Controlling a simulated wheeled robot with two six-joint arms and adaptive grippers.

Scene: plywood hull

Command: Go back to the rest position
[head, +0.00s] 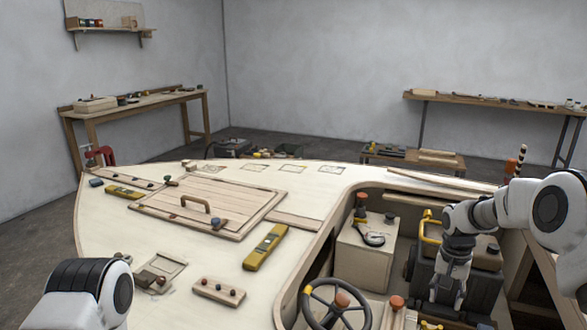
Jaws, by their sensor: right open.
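My right gripper (447,292) hangs from the right arm and points down inside the hull's cockpit, in front of a dark seat (485,285). Its fingers are small in this view; no object shows between them. It is to the right of the steering wheel (337,306). A white and black part of my left arm shows at the lower left, over the plywood deck (120,230). The left gripper itself is out of the picture.
The deck carries a hatch (165,205) with a handle, a yellow level (266,247) and a small wooden block with knobs (218,291). A box (368,255) with a red-topped item stands in the cockpit. Workbenches (480,101) line the walls.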

